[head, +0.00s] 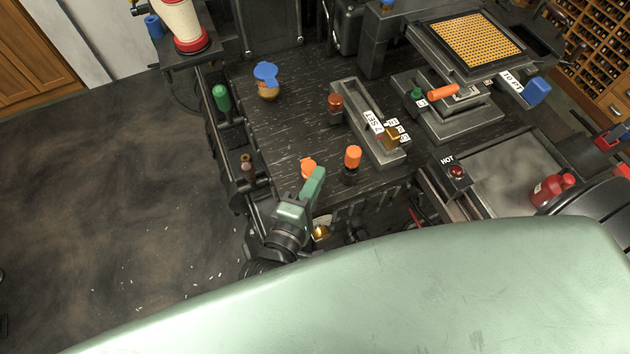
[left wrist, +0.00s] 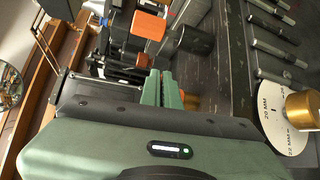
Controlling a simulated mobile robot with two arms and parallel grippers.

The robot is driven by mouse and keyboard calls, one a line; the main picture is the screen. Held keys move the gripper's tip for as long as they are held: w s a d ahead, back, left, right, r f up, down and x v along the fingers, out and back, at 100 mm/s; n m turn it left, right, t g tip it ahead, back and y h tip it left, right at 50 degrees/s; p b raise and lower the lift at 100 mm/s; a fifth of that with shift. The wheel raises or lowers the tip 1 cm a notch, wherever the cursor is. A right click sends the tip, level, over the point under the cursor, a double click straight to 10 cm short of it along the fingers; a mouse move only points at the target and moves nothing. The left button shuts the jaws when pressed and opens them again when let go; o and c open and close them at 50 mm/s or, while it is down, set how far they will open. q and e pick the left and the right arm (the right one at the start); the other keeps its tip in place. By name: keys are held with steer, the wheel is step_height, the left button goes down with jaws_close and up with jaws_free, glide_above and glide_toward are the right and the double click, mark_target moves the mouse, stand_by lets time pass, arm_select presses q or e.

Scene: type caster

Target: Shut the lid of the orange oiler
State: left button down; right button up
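The orange oiler (head: 308,167) stands near the front left edge of the dark bench, and its orange top shows just behind my left gripper. The gripper hides much of its body, and I cannot tell how far the lid stands open. My left gripper (head: 316,181) is at the oiler's near side, its green fingers pointing up and away. In the left wrist view the two fingers (left wrist: 160,88) are close together with nothing clear between them. Orange shows just beyond their tips, and an amber patch shows beside the right finger; contact is unclear. My right gripper is not in view.
An orange-topped black piece (head: 353,156) stands right of the oiler. A blue-topped amber oiler (head: 266,82) stands farther back. A grey type holder (head: 368,125) lies to the right. A brass knob (left wrist: 303,107) with a white dial is near the gripper. Bare bench lies behind the oiler.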

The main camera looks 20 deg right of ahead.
arm_select(q)
steer(key=shift+s+f+t+b, duration=0.1)
steer(key=shift+f+t+b, duration=0.15)
steer(key=shift+b, duration=0.25)
steer(key=shift+r+m, duration=0.1)
steer(key=shift+m, duration=0.2)
steer(key=c, duration=1.7)
jaws_free()
steer(key=shift+d, duration=0.15)
steer(key=shift+b+v, duration=0.85)
steer(key=shift+v, duration=3.05)
